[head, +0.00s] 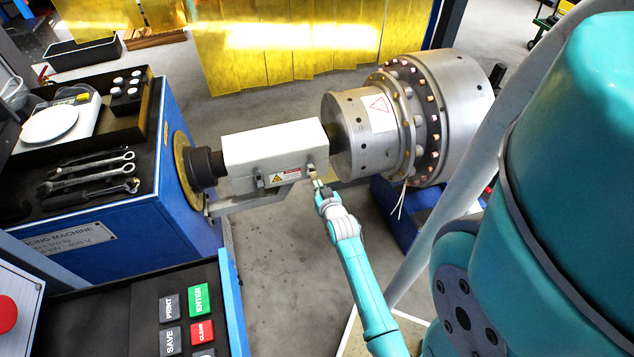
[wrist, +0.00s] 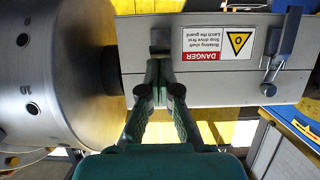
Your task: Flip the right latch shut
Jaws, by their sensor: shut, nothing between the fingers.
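The white guard box (head: 275,148) covers the shaft and carries a latch at each end of its front face. The right latch (head: 310,169) sits near the guard's right end, by its lower front edge. In the wrist view, which is turned over, a dark part of the right latch (wrist: 160,40) shows just beyond my fingertips; the rest is hidden. My gripper (head: 319,185) is shut and empty, its tips at or very near this latch; contact is unclear.
A large metal rotor (head: 350,130) stands right of the guard, and a dark coupling (head: 204,168) stands left. A red-and-yellow danger label (wrist: 217,43) lies between the latches. A blue machine cabinet (head: 185,120) holds tools. Open floor (head: 290,240) lies below the guard.

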